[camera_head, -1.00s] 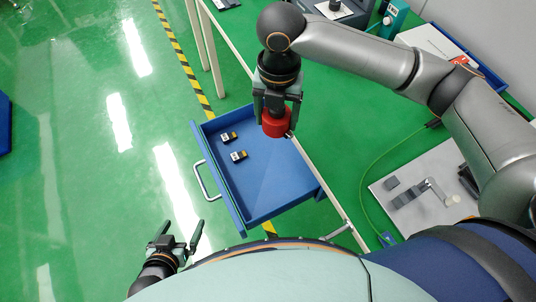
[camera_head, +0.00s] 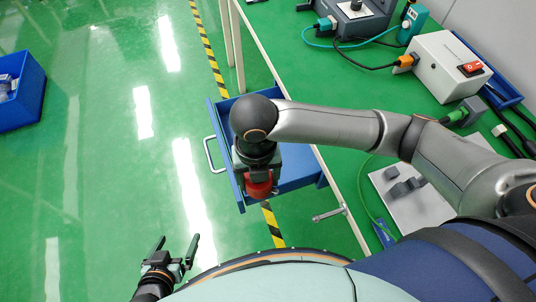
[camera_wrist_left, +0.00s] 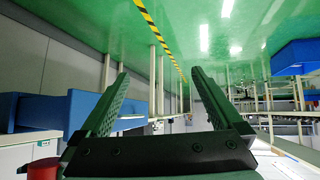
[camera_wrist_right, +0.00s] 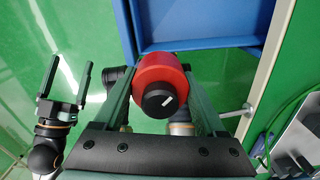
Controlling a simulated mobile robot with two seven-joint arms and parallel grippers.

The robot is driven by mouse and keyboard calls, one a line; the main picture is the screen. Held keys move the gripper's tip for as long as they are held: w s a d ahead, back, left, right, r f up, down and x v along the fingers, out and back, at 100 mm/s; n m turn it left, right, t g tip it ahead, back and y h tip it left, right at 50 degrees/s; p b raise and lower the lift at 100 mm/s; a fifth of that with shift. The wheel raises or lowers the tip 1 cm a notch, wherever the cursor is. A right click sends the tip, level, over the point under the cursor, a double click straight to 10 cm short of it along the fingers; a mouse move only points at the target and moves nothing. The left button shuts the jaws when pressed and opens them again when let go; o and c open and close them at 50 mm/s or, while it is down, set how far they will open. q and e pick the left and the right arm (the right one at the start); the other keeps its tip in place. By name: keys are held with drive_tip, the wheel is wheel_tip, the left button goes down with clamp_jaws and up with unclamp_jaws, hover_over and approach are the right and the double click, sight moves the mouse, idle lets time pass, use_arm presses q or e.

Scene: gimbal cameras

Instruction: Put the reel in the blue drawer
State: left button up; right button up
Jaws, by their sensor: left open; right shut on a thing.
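The red reel (camera_head: 258,188), with a black hub in the right wrist view (camera_wrist_right: 157,100), is between the fingers of my right gripper (camera_head: 257,180). That gripper is shut on it. The open blue drawer (camera_head: 213,122) is under the table's left side. In the head view the reel overlaps the drawer's near end, and in the right wrist view it lies just below the drawer's near wall (camera_wrist_right: 205,44). I cannot tell its height over the rim. My right arm hides much of the drawer's inside. My left gripper (camera_head: 176,246) is open and empty, left of and nearer than the drawer.
The green table (camera_head: 310,75) holds a white box with a red switch (camera_head: 445,68), cables, and a light plate (camera_head: 420,205) with grey parts. A metal handle (camera_head: 329,214) sticks out at the table's edge. A blue bin (camera_head: 20,95) stands far left. Floor between is clear.

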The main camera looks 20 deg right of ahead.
drive_tip(key=w+d+f, duration=0.1)
drive_tip(key=w+f, duration=0.1)
drive_tip(key=w, duration=0.1)
drive_tip(key=w+d+f+b, duration=0.1)
drive_tip(key=w+f, duration=0.2)
drive_tip(key=w+d+f+b, duration=0.1)
drive_tip(key=w+d+f, duration=0.1)
drive_tip(key=w, duration=0.1)
drive_tip(key=shift+w+d+f, duration=0.1)
drive_tip(key=shift+w+f, duration=0.05)
drive_tip(key=shift+f, duration=0.25)
drive_tip(key=shift+w+d+f, duration=0.1)
drive_tip(key=shift+f, duration=0.05)
wheel_tip(320, 180, down, 3)
drive_tip(key=shift+w+d+f+b, duration=0.1)
drive_tip(key=shift+w+b, duration=0.05)
drive_tip(key=shift+b, duration=0.2)
drive_tip(key=shift+f, duration=0.2)
use_arm(q)
drive_tip(key=shift+w+d+f, duration=0.55)
drive_tip(key=shift+d+f, duration=0.05)
drive_tip(key=shift+d, duration=0.2)
use_arm(e)
drive_tip(key=o, duration=1.4)
use_arm(q)
drive_tip(key=shift+f, duration=0.1)
use_arm(e)
drive_tip(key=shift+o, duration=0.2)
